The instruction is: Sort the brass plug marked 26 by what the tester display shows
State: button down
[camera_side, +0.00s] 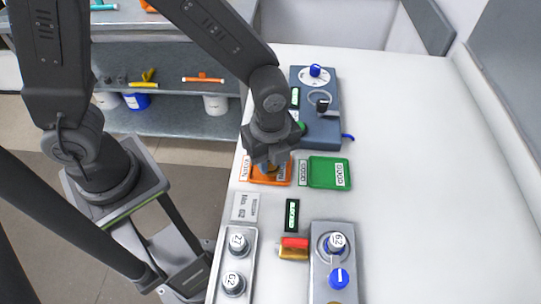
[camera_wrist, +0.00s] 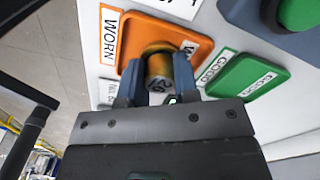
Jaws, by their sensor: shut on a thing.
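My gripper (camera_side: 268,166) is low over the orange tray (camera_side: 283,182) in the side view. In the wrist view, my gripper (camera_wrist: 158,97) is shut on the brass plug (camera_wrist: 158,70), whose dark end face carries a tilted number that looks like 26. The plug is over the orange tray (camera_wrist: 133,27) labelled WORN; I cannot tell whether it touches the tray floor. The green tray (camera_side: 322,172) labelled GOOD is just to the right. A small dark display (camera_side: 292,215) stands beside the grey tester (camera_side: 320,262); its text is too small to read.
A blue-grey device (camera_side: 322,128) with a dial and knobs stands behind the trays. A grey rack (camera_side: 218,291) with numbered plugs is at front left. A red and brass piece (camera_side: 293,247) lies beside the tester. The table's right side is clear.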

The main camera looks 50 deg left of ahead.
jog(key=c, duration=0.8)
grip_release()
jog(key=o, duration=0.3)
jog(key=shift+r, duration=0.2)
jog(key=shift+r, duration=3.55)
